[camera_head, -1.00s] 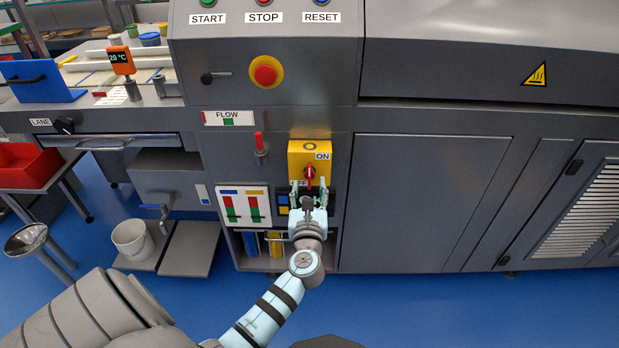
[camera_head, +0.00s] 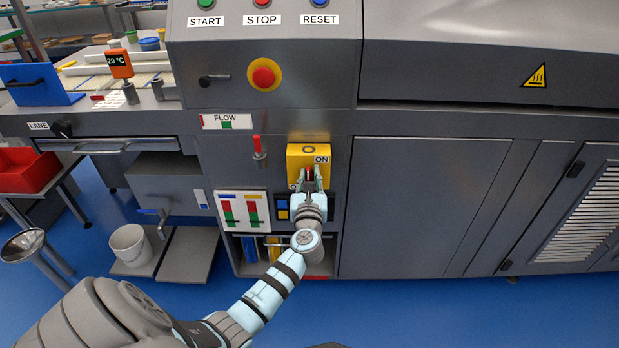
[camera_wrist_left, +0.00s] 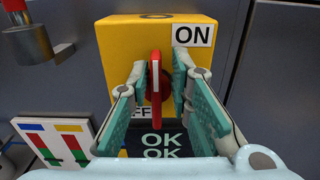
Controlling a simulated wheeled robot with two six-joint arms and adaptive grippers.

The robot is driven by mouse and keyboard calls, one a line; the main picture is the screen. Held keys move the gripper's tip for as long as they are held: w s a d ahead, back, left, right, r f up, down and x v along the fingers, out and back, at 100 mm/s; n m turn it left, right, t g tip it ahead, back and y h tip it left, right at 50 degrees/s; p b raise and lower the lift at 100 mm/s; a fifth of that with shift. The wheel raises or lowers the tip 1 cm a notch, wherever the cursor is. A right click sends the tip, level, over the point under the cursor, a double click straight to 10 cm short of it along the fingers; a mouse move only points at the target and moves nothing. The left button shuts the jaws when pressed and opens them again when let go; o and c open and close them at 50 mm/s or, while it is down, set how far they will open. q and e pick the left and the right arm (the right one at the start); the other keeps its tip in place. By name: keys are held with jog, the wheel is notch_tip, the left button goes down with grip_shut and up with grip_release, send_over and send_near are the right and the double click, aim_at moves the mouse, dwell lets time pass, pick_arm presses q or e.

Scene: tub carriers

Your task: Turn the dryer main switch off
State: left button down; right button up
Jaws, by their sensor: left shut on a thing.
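The dryer main switch is a yellow box (camera_head: 296,154) on the grey machine front, with a red handle (camera_wrist_left: 155,85) that stands upright in the left wrist view. An ON label (camera_wrist_left: 193,34) is at the box's upper right. Another label at its lower left is mostly hidden behind my left gripper; only "FF" shows. My left gripper (camera_head: 309,179) is at the box, and its two teal fingers are shut on the red handle, one on each side, in the left wrist view (camera_wrist_left: 158,76). My right gripper is not in view.
A red mushroom button (camera_head: 263,74) sits above the switch. A red-handled valve (camera_head: 259,150) and a panel with coloured bars (camera_head: 242,209) are to the left. A dark OK panel (camera_wrist_left: 161,144) is just below. Flat cabinet doors (camera_head: 425,200) fill the right.

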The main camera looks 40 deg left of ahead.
pick_arm(q)
jog(key=shift+s+a, duration=0.1)
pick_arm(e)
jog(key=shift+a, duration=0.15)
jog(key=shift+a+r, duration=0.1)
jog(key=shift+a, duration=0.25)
